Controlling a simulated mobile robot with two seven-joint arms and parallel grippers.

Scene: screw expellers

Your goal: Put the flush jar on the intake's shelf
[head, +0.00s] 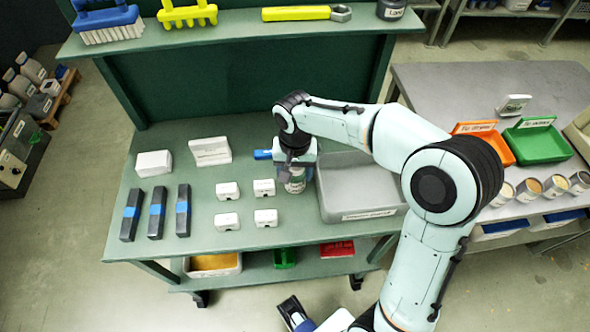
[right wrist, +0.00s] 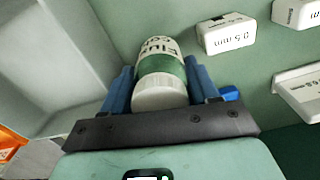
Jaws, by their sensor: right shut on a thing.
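The flush jar (right wrist: 160,72) has a white lid, a green band and a white label reading "Flush"; in the head view its lower part (head: 295,186) shows under my right gripper. My right gripper (head: 295,172) is shut on it, with blue fingers on both sides in the right wrist view (right wrist: 160,85). The jar is over the green bench top, left of the grey bin; I cannot tell whether it touches the bench. An upper shelf (head: 235,27) runs along the bench's back. My left gripper (head: 293,310) is partly visible at the bottom edge; its fingers are unclear.
The grey bin (head: 350,204) stands right of the jar.

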